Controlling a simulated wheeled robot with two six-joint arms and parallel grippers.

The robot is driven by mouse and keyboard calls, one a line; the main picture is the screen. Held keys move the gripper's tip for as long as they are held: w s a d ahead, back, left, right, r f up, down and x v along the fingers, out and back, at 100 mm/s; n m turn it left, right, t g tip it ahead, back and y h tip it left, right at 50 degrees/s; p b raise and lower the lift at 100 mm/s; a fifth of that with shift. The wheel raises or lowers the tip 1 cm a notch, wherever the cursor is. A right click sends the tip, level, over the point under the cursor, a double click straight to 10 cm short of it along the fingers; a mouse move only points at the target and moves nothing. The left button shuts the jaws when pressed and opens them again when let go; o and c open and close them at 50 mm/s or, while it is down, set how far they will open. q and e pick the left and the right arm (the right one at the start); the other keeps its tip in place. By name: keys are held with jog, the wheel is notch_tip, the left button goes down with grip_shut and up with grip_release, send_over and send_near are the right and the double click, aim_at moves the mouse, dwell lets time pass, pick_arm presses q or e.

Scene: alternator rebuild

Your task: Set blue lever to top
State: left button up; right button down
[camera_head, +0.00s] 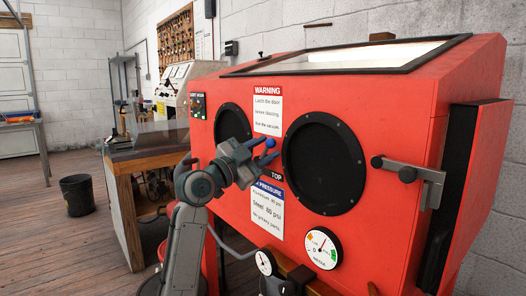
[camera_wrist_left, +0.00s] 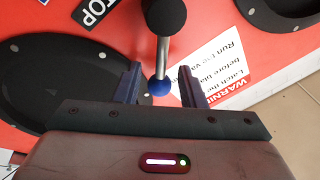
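The blue lever is a metal rod (camera_wrist_left: 163,56) with a black hub and a round blue knob (camera_wrist_left: 159,86), mounted on a red cabinet (camera_head: 400,95). My left gripper (camera_head: 265,151) is open. In the left wrist view its two fingers (camera_wrist_left: 160,78) stand on either side of the knob, with gaps visible. My right gripper is not in view.
Two dark round ports flank the lever, the right one (camera_head: 325,165) larger in view. A latch handle (camera_head: 410,171) sticks out at the right. A gauge (camera_head: 323,248) is low on the front. A workbench (camera_head: 150,160) and black bin (camera_head: 77,195) stand left.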

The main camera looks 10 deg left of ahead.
pick_arm(q)
jog(key=shift+f, duration=0.1)
jog(key=shift+a+f, duration=0.1)
jog(key=shift+a, duration=0.1)
jog(key=v, duration=1)
jog(key=shift+s+b, duration=0.35)
jog(key=shift+b, duration=0.1)
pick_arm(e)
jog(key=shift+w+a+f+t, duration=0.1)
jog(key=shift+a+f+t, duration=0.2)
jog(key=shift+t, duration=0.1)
